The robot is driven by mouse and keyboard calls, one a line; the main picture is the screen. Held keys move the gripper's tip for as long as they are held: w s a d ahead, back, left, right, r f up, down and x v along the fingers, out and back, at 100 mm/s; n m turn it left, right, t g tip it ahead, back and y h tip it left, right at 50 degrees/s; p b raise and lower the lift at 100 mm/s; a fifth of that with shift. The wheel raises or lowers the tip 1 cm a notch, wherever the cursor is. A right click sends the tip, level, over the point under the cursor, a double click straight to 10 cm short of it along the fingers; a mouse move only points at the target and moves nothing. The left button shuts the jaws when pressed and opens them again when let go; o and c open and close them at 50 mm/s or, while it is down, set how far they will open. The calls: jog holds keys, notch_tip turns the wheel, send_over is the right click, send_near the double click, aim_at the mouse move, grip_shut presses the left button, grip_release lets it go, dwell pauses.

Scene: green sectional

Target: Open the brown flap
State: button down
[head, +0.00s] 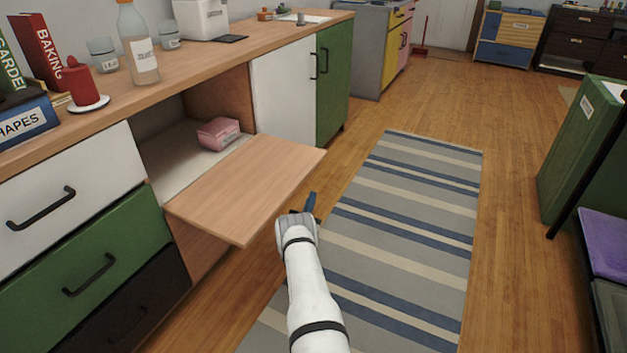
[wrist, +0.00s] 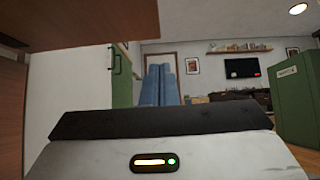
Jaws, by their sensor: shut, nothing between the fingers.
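The brown flap (head: 245,187) is folded down and out of the counter front, lying about level like a shelf. The cubby behind it is open. My gripper (head: 312,202) is just past the flap's outer right side in the head view, apart from it as far as I can see. Its blue fingers (wrist: 160,84) are together with nothing between them. In the wrist view a brown wooden underside (wrist: 80,22) spans the upper left, likely the flap seen from below.
A pink box (head: 218,134) sits inside the cubby. A white door (head: 283,92) and a green door (head: 334,78) are to its right, drawers (head: 75,190) to its left. A striped rug (head: 400,230) covers the floor, with free room there. A green cabinet (head: 583,150) stands at right.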

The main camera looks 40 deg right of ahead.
aim_at(320, 162)
jog(key=shift+w+d+r+b, duration=0.35)
jog(key=shift+d+r, duration=0.3)
jog(key=shift+r, duration=0.75)
jog(key=shift+w+d+r+b, duration=0.2)
jog(key=shift+d+r+b, duration=0.3)
jog(key=shift+r, duration=0.9)
jog(key=shift+w+d+r+b, duration=0.3)
jog(key=shift+d+r, duration=0.45)
jog(key=shift+r, duration=0.65)
